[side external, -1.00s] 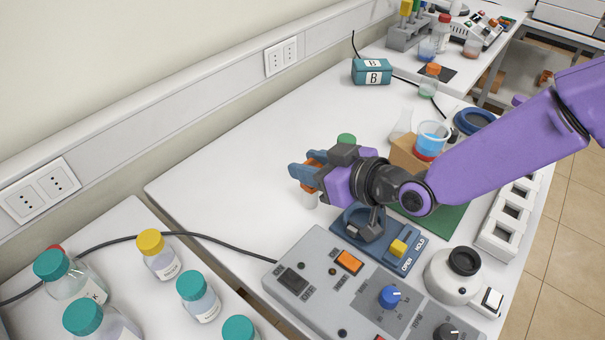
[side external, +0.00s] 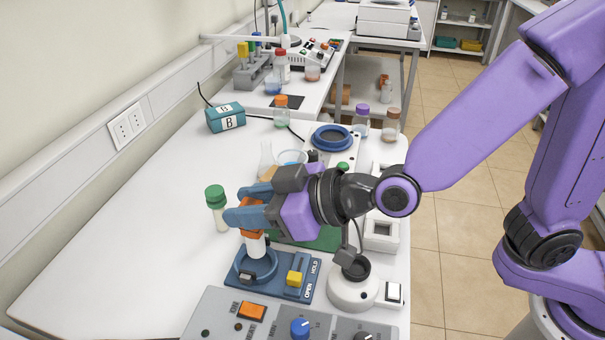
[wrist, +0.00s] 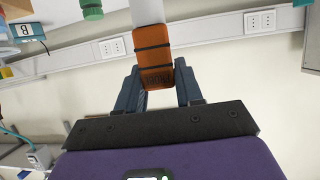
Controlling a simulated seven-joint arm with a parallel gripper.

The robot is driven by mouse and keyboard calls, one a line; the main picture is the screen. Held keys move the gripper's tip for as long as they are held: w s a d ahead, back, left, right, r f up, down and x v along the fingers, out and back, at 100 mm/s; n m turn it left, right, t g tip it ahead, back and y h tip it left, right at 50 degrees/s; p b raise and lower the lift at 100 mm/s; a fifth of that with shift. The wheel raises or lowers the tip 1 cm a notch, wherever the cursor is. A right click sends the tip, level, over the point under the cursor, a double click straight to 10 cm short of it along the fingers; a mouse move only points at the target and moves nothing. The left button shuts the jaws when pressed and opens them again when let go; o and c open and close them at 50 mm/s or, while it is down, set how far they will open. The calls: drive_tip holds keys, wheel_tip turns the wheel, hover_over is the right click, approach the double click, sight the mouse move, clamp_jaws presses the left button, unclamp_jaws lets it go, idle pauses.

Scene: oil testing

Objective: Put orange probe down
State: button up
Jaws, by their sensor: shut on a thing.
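The orange probe has an orange grip (side external: 252,233) with a white shaft (side external: 255,247) below it. My gripper (side external: 248,215) is shut on the orange part, which also shows between the fingers in the wrist view (wrist: 153,50). The white shaft hangs down over the round ring of a blue holder plate (side external: 238,280), which carries a yellow block (side external: 294,277) marked OPEN and HOLD. I cannot tell whether the shaft's lower end is inside the ring or just above it.
A green-capped bottle (side external: 217,210) stands close left of my gripper. A control box (side external: 225,318) lies in front. A white round device (side external: 352,288) stands right of the holder. A clear flask (side external: 266,158) and a teal box (side external: 225,118) are behind. The table's left side is clear.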

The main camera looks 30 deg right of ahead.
wheel_tip(320, 180, up, 5)
drive_tip(key=w+d+m+t+h, duration=0.2)
drive_tip(key=w+d+m+h, duration=0.2)
drive_tip(key=w+d, duration=0.7)
drive_tip(key=w+d+m+t+h, duration=0.1)
drive_tip(key=w+d+m+h, duration=0.25)
drive_tip(key=w+d, duration=0.7)
drive_tip(key=w+d+m+h, duration=0.2)
drive_tip(key=d+m+h, duration=0.4)
drive_tip(key=d, duration=2.1)
wheel_tip(320, 180, down, 18)
drive_tip(key=h, duration=0.1)
drive_tip(key=shift+d+r+n+g, duration=0.15)
drive_tip(key=shift+d+n+g, duration=0.1)
drive_tip(key=shift+n+g, duration=0.1)
drive_tip(key=o, duration=1.1)
